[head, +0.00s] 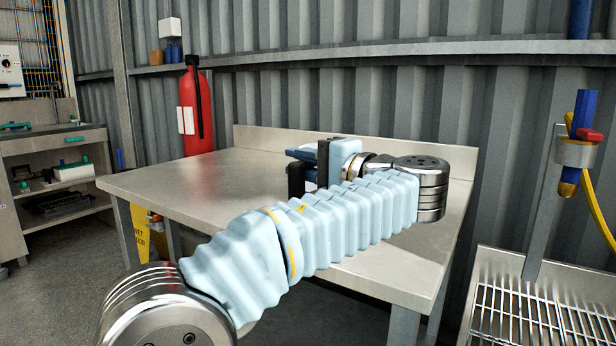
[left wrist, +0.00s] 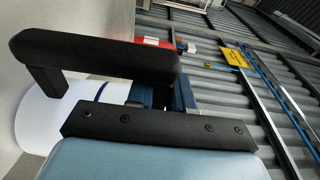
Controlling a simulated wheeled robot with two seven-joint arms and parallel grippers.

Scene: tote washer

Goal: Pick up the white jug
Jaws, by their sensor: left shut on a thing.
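My left gripper (head: 307,176) is over the steel table, with its black fingers pointing to the left. It is shut on the white jug (left wrist: 36,120), whose smooth rounded white side shows at the left of the left wrist view, beside the black parts of the gripper. In the head view only a small white part (head: 310,186) of what it holds shows between the fingers. My gripper and arm hide the rest, so I cannot tell whether the jug touches the table. My right gripper is not in view.
The steel table (head: 200,185) is bare to the left of my gripper and has a raised back edge. A red fire extinguisher (head: 195,110) is behind it. A wire rack (head: 540,310) and a blue-and-yellow hose fitting (head: 582,135) are at the right.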

